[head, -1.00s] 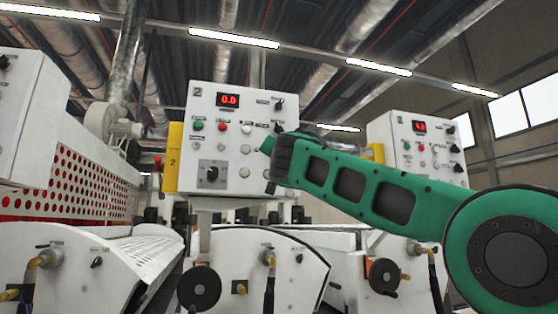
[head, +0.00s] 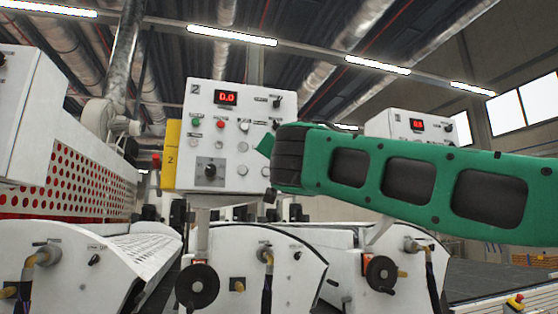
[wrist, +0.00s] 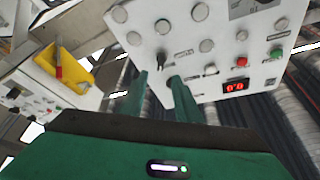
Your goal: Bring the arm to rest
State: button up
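My arm's green forearm (head: 410,180) reaches in from the right in the head view, nearly level. Its dark wrist end is in front of the right edge of the white control panel marked 2 (head: 186,88). My gripper (wrist: 158,78) shows in the wrist view as two green fingers with a gap between them and nothing held. The same panel (wrist: 205,80) appears upside down beyond the fingertips, with a red 0.0 display, buttons and knobs. I cannot tell how far the fingertips are from it. In the head view the gripper is mostly hidden behind the wrist.
A second panel (head: 380,124) stands behind the forearm at right. White roller machines with handwheels (head: 198,286) fill the lower part. A yellow box (head: 171,160) is on the panel's left side. Open floor (head: 480,270) shows at lower right.

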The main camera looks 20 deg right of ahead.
jog(key=s+d+f+n+g, duration=0.1)
jog(key=d+f+g, duration=0.3)
jog(key=f, duration=0.5)
jog(key=s+d+f+g, duration=0.1)
jog(key=d+f+g, duration=0.1)
jog(key=d+f, duration=0.65)
jog(key=s+d+f+n+g, duration=0.1)
jog(key=d+f+g, duration=0.2)
jog(key=f, duration=0.8)
jog(key=s+d+f+g, duration=0.35)
jog(key=s+f, duration=0.25)
jog(key=f, duration=0.3)
jog(key=s+d+f+g, duration=0.2)
jog(key=s+d+f, duration=0.25)
jog(key=f, duration=0.35)
jog(key=s+a+f+g+y, duration=0.2)
jog(key=s+f+g, duration=0.1)
jog(key=s+f, duration=0.6)
jog(key=s+a+f+g+y, duration=0.2)
jog(key=s+f+g, duration=0.2)
jog(key=s+f, duration=0.6)
jog(key=s, duration=0.7)
jog(key=shift+s+f+n+y, duration=0.25)
jog(key=shift+n+y, duration=0.05)
jog(key=shift+y, duration=0.1)
